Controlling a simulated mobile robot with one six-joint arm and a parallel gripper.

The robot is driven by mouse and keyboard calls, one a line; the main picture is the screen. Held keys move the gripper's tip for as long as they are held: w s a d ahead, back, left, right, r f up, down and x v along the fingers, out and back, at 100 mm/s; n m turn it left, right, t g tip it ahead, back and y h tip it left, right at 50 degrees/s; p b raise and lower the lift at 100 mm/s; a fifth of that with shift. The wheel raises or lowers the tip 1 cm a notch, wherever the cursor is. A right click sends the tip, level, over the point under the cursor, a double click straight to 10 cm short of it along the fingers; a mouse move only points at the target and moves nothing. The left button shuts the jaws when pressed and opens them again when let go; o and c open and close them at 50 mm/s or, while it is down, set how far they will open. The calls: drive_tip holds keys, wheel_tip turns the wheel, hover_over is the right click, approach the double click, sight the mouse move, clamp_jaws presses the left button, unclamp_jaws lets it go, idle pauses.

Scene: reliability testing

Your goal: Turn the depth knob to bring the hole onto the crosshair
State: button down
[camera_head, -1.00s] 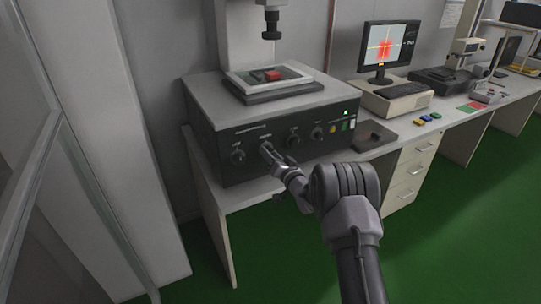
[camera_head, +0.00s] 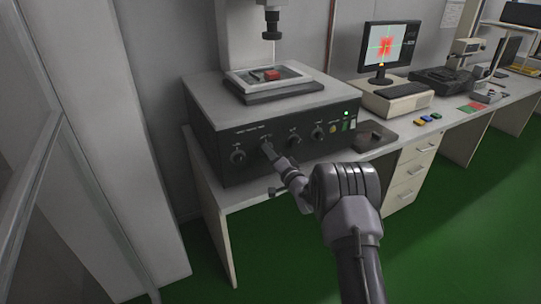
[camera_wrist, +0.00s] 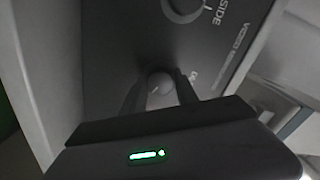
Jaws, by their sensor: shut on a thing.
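My gripper (camera_head: 267,150) is at the front panel of the dark machine (camera_head: 215,142), on a knob second from the left. In the wrist view its two fingers (camera_wrist: 160,92) are shut on the round grey knob (camera_wrist: 158,88), one on each side. A partly hidden label beside the knob starts with "DE". The monitor (camera_head: 392,45) shows a red shape with dark marks and crosshair lines over it; the hole is too small to tell. A red block (camera_head: 271,75) lies on the machine's stage (camera_head: 285,92), under the black lens (camera_head: 271,25).
Other knobs (camera_head: 238,157) sit along the panel; another knob (camera_wrist: 182,6) shows in the wrist view. Green floor is clear in front.

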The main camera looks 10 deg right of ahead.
drive_tip(key=c, duration=0.9)
unclamp_jaws()
drive_tip(key=shift+c, duration=0.2)
drive_tip(key=p+v, duration=0.5)
drive_tip(key=v, duration=1.2)
drive_tip(key=shift+s, duration=0.2)
